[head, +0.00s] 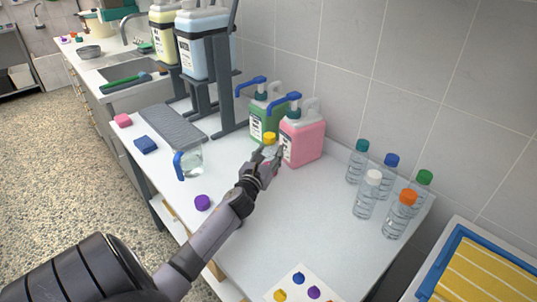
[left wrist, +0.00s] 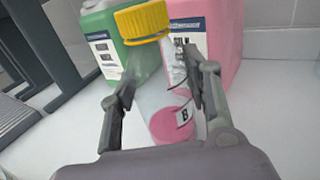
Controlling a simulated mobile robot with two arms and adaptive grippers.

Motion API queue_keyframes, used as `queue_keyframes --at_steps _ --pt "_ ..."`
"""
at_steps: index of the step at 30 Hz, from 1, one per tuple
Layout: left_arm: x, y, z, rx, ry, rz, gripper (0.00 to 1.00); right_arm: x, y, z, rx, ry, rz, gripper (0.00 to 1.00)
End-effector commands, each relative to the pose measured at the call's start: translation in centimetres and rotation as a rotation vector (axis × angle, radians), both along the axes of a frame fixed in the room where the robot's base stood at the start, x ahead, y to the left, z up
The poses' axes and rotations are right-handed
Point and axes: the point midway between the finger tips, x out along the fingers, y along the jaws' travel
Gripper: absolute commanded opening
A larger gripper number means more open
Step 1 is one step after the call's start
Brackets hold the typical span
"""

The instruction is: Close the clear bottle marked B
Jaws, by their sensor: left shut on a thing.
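In the head view my left gripper (head: 266,162) is shut on this bottle, in front of the pink jug, and the yellow cap (head: 269,138) shows above the fingers. The gripper hides most of the bottle there. A purple cap (head: 202,202) lies loose on the white counter. My right gripper is not in view.
Green (head: 264,115) and pink (head: 302,139) pump jugs stand behind the gripper. A clear blue-handled vessel (head: 191,161) is to the left. Several capped bottles (head: 373,190) stand at the right. A card with coloured dots (head: 298,284) lies in front. The counter's middle (head: 290,220) is clear.

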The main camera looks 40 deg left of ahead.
Motion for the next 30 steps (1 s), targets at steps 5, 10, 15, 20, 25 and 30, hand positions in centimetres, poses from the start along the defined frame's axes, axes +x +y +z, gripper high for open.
queue_keyframes --at_steps 5,10,15,20,25,30 --pt "0.0 0.0 -0.3 0.000 0.000 0.000 0.49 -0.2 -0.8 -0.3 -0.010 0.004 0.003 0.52" --pt "0.0 0.0 -0.3 0.000 -0.001 0.000 0.60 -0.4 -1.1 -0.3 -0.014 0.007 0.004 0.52" --pt "0.0 0.0 -0.2 0.000 -0.001 0.000 0.64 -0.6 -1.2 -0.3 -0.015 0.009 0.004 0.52" --pt "0.0 0.0 -0.2 0.000 -0.001 0.000 0.64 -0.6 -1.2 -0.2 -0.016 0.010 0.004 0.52" --pt "-0.7 -0.3 0.0 0.001 0.001 -0.001 0.64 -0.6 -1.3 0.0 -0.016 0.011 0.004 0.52" --pt "-3.8 -1.6 -0.1 0.000 0.002 -0.002 0.64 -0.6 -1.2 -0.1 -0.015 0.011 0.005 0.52"
